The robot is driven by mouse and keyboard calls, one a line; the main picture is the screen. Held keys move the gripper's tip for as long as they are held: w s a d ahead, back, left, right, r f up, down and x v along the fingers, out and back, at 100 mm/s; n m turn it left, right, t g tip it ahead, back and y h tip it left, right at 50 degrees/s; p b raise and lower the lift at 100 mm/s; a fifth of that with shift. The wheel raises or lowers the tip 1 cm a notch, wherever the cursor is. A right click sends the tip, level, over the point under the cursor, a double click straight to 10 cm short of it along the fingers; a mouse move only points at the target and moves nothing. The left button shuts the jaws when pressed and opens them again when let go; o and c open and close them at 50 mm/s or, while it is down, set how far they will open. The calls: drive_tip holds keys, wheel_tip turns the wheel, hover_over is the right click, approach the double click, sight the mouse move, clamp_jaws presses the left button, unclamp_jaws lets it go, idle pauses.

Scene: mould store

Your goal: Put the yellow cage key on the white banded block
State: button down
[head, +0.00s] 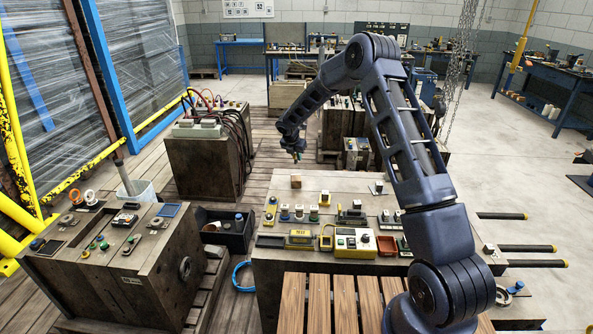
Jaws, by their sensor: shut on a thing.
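My gripper (297,156) hangs at the end of my arm, beyond the far edge of the big block-like table (340,185) in this picture. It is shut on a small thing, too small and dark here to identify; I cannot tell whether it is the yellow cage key. A row of small dark blocks with coloured bands or tops stands on the table. The middle one (299,212) looks pale, perhaps the white banded block, but this is not certain. A green-topped block (313,214) stands beside it on the right. My gripper is apart from them.
A brown cube (296,181) sits near the table's far edge. A cabled block (208,150) stands behind left. Another cluttered block (110,250) is at left. Chains (462,60) hang at right.

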drive_tip(key=shift+f, duration=3.7)
drive_tip(key=shift+f, duration=0.15)
drive_tip(key=c, duration=1.4)
unclamp_jaws()
